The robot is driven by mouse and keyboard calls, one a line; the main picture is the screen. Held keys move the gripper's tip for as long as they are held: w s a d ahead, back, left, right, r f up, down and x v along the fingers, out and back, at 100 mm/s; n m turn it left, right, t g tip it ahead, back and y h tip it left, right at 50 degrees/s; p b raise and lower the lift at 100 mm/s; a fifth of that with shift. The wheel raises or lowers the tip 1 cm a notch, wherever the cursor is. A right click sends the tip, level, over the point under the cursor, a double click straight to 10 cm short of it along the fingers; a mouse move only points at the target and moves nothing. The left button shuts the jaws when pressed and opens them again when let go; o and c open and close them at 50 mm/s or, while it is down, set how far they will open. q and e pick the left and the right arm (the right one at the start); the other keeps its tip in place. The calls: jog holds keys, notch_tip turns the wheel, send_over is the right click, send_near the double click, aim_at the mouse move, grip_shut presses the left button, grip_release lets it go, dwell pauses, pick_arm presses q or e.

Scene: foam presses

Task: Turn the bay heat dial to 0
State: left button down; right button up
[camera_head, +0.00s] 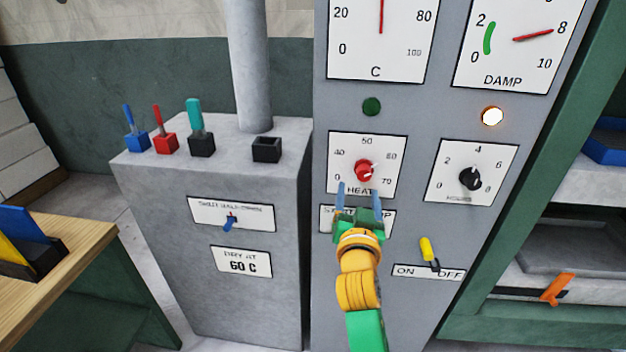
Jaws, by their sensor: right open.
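The bay heat dial (363,170) is a small red knob on a white plate (339,143) marked HEAT. Its white pointer aims to the right, toward the side with the higher numbers; the 0 is at the plate's lower left. My right gripper (357,192) is open just below the knob in the picture. Its two blue-grey fingers point up, one to each side under the dial, with nothing between them. I cannot tell whether the fingertips touch the panel. The gripper hides part of the start/stop plate (327,215). My left gripper is out of view.
A black HOURS dial (470,179) is right of the heat dial. A yellow ON/OFF lever (427,250) sits below it. Two gauges (376,60) (515,68) are above; the amber lamp (492,116) is lit. A grey cabinet (185,275) with levers stands left.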

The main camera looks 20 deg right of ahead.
aim_at(364, 177)
jog(key=w+d, duration=0.1)
jog(key=d, duration=0.1)
jog(key=w+d, duration=0.1)
jog(key=w, duration=0.1)
jog(key=w+d+f+p, duration=0.1)
jog(key=d, duration=0.1)
jog(key=shift+w+d, duration=0.3)
jog(key=shift+w, duration=0.1)
jog(key=shift+w+d, duration=0.1)
jog(key=shift+w, duration=0.2)
jog(key=shift+a+r, duration=0.2)
jog(key=shift+a, duration=0.3)
jog(key=shift+d+f, duration=0.1)
jog(key=shift+d, duration=0.1)
jog(key=c, duration=0.5)
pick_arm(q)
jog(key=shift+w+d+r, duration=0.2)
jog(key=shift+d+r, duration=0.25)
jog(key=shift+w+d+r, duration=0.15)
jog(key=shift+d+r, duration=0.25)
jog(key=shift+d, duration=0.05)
pick_arm(e)
grip_shut()
